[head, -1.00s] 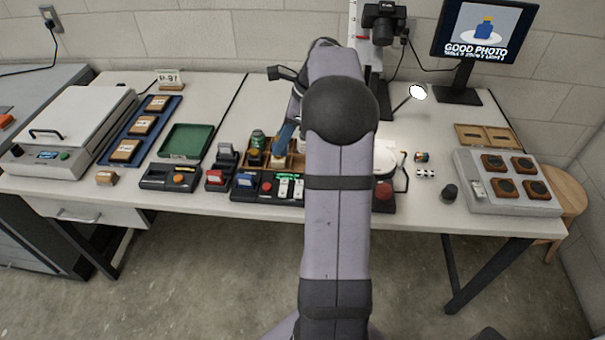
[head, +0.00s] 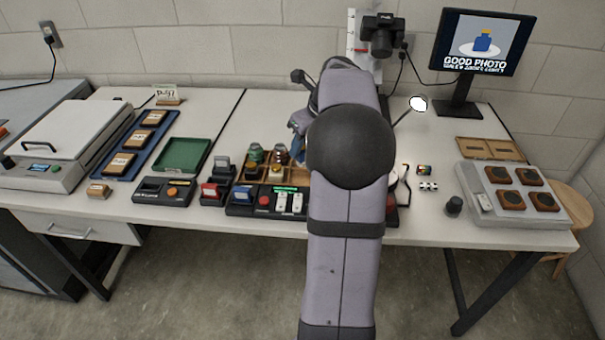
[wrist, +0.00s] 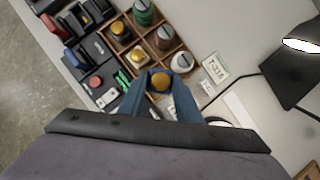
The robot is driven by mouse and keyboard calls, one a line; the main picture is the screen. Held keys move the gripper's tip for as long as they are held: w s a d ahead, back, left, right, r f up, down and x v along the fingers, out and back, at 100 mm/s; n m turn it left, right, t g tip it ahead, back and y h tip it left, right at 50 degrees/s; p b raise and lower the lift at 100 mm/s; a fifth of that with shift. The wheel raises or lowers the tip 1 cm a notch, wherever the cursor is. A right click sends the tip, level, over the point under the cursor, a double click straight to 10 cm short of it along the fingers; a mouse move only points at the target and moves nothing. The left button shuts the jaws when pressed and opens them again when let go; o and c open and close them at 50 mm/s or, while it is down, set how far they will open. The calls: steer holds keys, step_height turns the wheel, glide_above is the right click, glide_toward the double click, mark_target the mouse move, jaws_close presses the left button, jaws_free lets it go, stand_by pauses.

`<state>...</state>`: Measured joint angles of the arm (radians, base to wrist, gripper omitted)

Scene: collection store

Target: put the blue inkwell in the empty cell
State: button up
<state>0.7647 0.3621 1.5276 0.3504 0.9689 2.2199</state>
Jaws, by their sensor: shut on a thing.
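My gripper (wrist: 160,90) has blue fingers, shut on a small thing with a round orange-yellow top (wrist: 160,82). It is likely the blue inkwell; its body is hidden between the fingers. The gripper is over or beside the near end of the wooden divided crate (head: 297,177); its height above it is unclear. In the wrist view the crate's cells hold a green inkwell (wrist: 145,13), a brown inkwell (wrist: 164,38), a dark one with an orange top (wrist: 120,29) and a yellow-topped one (wrist: 138,55). The gripper covers the nearest cells, so I cannot tell which is empty. In the head view my arm hides it.
A black control box (head: 265,203) with buttons stands in front of the crate. A lamp (wrist: 300,45) and a label card (wrist: 214,67) are close by on the right. A green tray (head: 184,154) lies to the left. A monitor (head: 485,42) shows a blue bottle.

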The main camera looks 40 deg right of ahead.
steer(key=shift+f+b, duration=0.5)
steer(key=shift+f, duration=3.5)
steer(key=shift+f, duration=0.1)
steer(key=o, duration=0.8)
steer(key=p+v, duration=0.1)
steer(key=v, duration=1.1)
